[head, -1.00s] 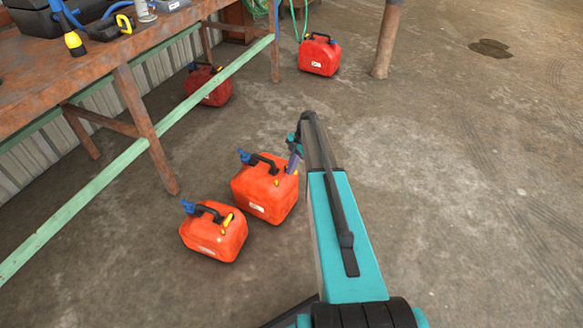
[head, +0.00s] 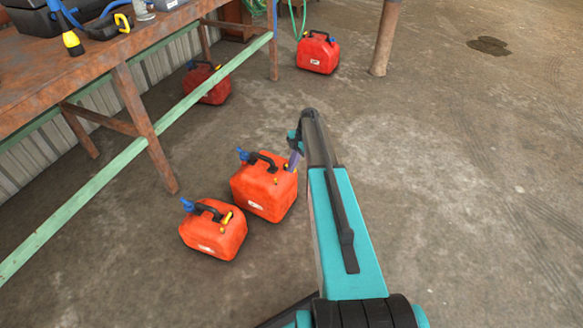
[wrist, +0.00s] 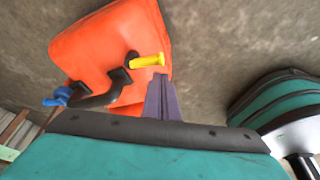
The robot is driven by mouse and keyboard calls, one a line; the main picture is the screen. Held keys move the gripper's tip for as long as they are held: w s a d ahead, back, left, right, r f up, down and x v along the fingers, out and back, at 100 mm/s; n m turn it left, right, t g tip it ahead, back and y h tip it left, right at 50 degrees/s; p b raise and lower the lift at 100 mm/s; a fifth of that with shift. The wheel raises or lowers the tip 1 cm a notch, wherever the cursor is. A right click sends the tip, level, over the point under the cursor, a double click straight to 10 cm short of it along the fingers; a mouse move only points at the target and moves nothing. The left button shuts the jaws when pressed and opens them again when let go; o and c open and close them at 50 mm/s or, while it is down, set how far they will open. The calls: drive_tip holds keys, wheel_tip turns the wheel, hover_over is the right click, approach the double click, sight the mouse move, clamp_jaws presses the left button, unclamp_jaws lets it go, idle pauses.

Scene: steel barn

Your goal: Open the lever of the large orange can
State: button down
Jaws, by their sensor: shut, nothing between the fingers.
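The large orange can (head: 262,190) stands upright on the floor, with a black handle and a blue spout on top. In the wrist view the can (wrist: 90,50) fills the upper left. Its yellow lever (wrist: 147,61) sticks out to the right from beside the black handle. My gripper (wrist: 161,80) is shut and empty, its purple fingertips just below the lever in the picture. I cannot tell whether they touch it. In the head view my gripper (head: 294,160) is at the can's upper right edge, partly hidden by my arm.
A smaller orange can (head: 213,230) stands at the lower left of the large one. Two red cans (head: 318,53) (head: 207,84) stand farther back. A rusty workbench (head: 60,65) with a green rail (head: 85,205) runs along the left. The floor to the right is clear.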

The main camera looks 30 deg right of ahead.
drive_tip(key=w+p+v, duration=0.1)
drive_tip(key=p+v, duration=0.2)
drive_tip(key=v, duration=0.6)
drive_tip(key=shift+p, duration=0.3)
drive_tip(key=shift+a+f, duration=0.1)
drive_tip(key=s+a+f+m+g+h, duration=0.1)
drive_tip(key=s+a+f+m, duration=0.5)
drive_tip(key=s+a, duration=0.45)
drive_tip(key=s+a+f+m+g+h, duration=0.1)
drive_tip(key=s+a+f+m+g, duration=0.15)
drive_tip(key=s+a+f, duration=0.8)
drive_tip(key=s+a+f+m+h, duration=0.1)
drive_tip(key=s+a+f+m, duration=0.1)
drive_tip(key=s+a+m, duration=0.65)
drive_tip(key=s+a+r+m+h+p, duration=0.1)
drive_tip(key=s+a+m, duration=0.15)
drive_tip(key=s, duration=1.25)
wheel_tip(320, 180, up, 12)
drive_tip(key=s+g+p, duration=0.1)
drive_tip(key=p, duration=1)
drive_tip(key=shift+s+a+r+n+g, duration=0.15)
drive_tip(key=shift+s+a+n+g, duration=0.25)
drive_tip(key=shift+a+n, duration=0.1)
